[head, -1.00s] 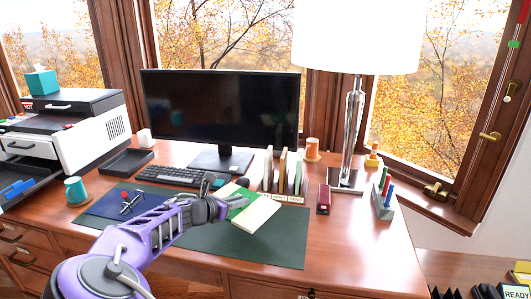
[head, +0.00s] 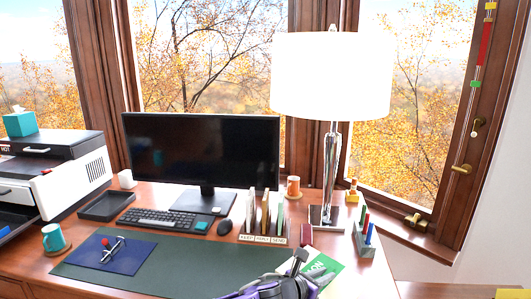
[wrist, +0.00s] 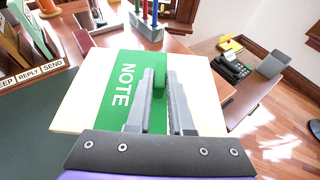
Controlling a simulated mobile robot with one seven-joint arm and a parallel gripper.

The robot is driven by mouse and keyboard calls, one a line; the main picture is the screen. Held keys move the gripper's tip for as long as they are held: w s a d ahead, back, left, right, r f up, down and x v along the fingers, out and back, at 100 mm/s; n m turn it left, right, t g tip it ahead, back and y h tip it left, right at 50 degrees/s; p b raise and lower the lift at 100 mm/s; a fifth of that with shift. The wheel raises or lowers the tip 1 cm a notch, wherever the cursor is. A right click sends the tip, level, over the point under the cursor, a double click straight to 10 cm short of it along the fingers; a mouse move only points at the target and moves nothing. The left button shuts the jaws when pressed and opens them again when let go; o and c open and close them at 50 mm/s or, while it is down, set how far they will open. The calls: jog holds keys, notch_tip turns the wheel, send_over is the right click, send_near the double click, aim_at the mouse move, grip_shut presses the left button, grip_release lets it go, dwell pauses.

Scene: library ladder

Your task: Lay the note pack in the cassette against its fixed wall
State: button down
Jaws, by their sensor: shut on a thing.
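The note pack (head: 322,268) is a flat cream slab with a green band marked NOTE; it also shows in the wrist view (wrist: 95,100). My gripper (wrist: 160,85) is shut on the pack, with its grey fingers at the green band. In the head view my gripper (head: 298,283) is at the bottom edge, over the front right of the desk, and hides part of the pack. I cannot pick out the cassette for certain in either view.
The desk holds a monitor (head: 201,150), a lamp (head: 331,80), a sorter (head: 264,238) marked SEND among its labels, and a grey block with coloured pegs (head: 364,241). In the wrist view a lower surface with a telephone (wrist: 232,68) stands to the right, beyond the desk edge.

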aim_at(233, 284)
notch_tip(233, 284, up, 10)
jog(key=w+n+t+y, duration=0.1)
jog(key=n+t+y, duration=0.2)
jog(key=n+y, duration=0.2)
jog(key=shift+a+f+n+t, duration=0.2)
jog(key=shift+a+n+t, duration=0.1)
jog(key=shift+a+n, duration=0.1)
jog(key=shift+w, duration=0.15)
